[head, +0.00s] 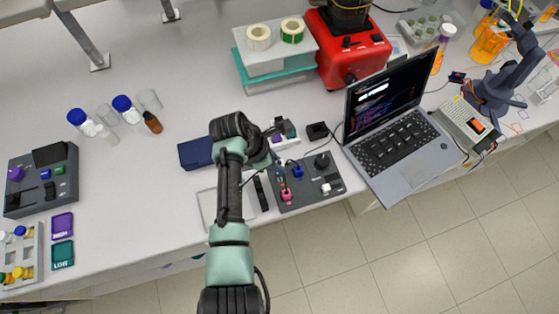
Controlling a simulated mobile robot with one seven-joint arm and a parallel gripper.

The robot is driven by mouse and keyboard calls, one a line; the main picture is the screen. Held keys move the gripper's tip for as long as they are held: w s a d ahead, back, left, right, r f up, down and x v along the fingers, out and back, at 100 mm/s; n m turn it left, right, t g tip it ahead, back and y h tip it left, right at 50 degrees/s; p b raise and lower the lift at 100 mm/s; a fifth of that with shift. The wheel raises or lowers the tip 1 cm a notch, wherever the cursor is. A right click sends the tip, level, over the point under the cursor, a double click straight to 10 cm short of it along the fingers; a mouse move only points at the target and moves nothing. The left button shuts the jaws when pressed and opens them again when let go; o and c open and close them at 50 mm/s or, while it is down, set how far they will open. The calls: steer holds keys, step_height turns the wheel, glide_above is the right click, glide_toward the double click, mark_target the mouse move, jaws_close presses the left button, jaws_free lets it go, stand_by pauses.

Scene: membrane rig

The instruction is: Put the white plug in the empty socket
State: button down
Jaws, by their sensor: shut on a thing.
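My arm reaches from the bottom of the head view over the bench, and its end bends down to the right. My gripper (281,176) is small and partly hidden by the arm, over the left part of a dark grey socket board (308,200). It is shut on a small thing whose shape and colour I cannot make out. A small white piece (326,188), possibly a plug, sits at the right of the board. The board also carries a pink piece (286,195), a blue piece (297,171) and a black knob (322,161). I cannot tell which socket is empty.
An open laptop (405,145) stands right of the board, with a red machine (348,55) behind. A white rack (291,132) and a dark blue box (195,153) lie near my arm. Bottles and another grey panel (65,185) stand left. The bench's front edge is close.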

steer(key=shift+d+f+b, duration=0.1)
steer(key=shift+f+b, duration=2.5)
steer(key=shift+f, duration=0.1)
steer(key=shift+f+b, duration=0.45)
steer(key=shift+f, duration=0.35)
steer(key=shift+f, duration=0.15)
steer(key=c, duration=0.6)
jaws_free()
steer(key=shift+c, duration=0.2)
steer(key=b+v, duration=0.1)
steer(key=v, duration=1.2)
